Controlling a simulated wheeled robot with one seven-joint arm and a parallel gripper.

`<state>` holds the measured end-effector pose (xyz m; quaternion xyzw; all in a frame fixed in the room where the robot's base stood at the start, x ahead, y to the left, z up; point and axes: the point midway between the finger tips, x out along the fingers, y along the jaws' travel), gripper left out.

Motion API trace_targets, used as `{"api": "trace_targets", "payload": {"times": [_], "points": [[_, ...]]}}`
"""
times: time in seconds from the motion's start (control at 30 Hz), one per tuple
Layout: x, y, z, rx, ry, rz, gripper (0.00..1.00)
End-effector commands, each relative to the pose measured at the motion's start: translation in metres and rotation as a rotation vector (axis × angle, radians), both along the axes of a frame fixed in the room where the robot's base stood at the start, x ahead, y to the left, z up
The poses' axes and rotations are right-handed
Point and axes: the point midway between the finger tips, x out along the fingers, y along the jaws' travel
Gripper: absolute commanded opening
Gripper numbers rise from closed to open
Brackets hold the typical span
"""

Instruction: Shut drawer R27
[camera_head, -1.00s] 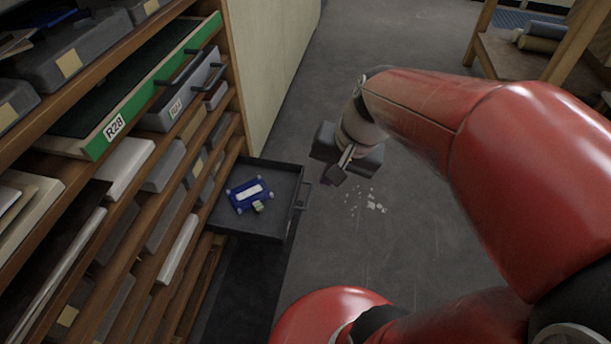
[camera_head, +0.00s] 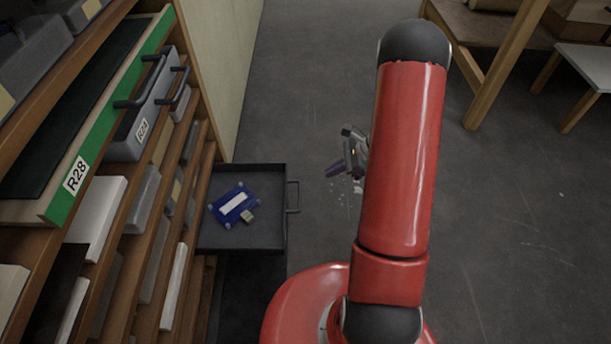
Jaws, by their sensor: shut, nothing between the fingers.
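An open dark grey drawer (camera_head: 270,243) juts from the lower part of the wooden rack, its handle (camera_head: 293,197) facing right. No label shows on it, so I cannot tell whether it is R27. A grey drawer (camera_head: 127,145) higher up has a handle and a small label starting with R2, its last figure unclear. My gripper (camera_head: 335,170) is shut and empty, over the floor to the right of the open drawer's handle and apart from it. My forearm hides part of it.
A blue case (camera_head: 234,205) and a small pale block (camera_head: 247,216) lie in the open drawer. A green-fronted drawer labelled R28 (camera_head: 105,130) stands out above. White bits (camera_head: 357,188) lie on the floor.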

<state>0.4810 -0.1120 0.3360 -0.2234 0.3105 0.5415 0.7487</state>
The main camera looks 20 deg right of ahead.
Motion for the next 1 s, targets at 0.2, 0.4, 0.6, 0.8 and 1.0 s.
{"api": "trace_targets", "payload": {"times": [0.2,0.4,0.6,0.8,1.0], "points": [[0.006,0.024,-0.024,0.002,0.002,0.006,0.0],[0.016,0.054,-0.055,0.002,0.003,0.006,0.0],[0.026,0.082,-0.068,0.0,-0.001,0.008,0.0],[0.032,0.101,-0.067,-0.001,-0.002,0.006,0.0],[0.034,0.104,-0.067,-0.002,-0.002,0.005,0.0]]}}
